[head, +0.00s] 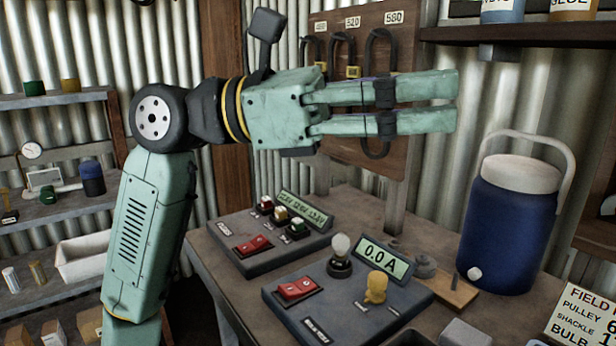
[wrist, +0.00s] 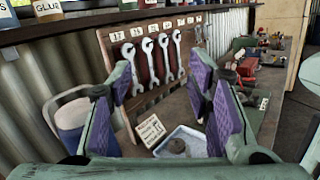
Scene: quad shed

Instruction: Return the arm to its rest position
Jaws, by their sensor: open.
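My arm (head: 150,225) rises at the left of the head view and bends to the right at its elbow. My gripper (head: 425,103) is held level above the workbench, in front of the board with hanging shackles, and points right. Its two fingers are apart with nothing between them. In the wrist view the purple finger pads (wrist: 165,105) stand wide apart and empty, with the bench and a wrench board beyond them. Whether the fingers touch the shackle board behind them cannot be told.
On the workbench stand a switch box (head: 262,250), a meter box (head: 350,305) with a bulb, and a blue cooler (head: 508,225). The shackle board (head: 345,140) is behind my gripper. A shelf (head: 530,35) overhangs at upper right. Wrenches (wrist: 148,58) hang on a board.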

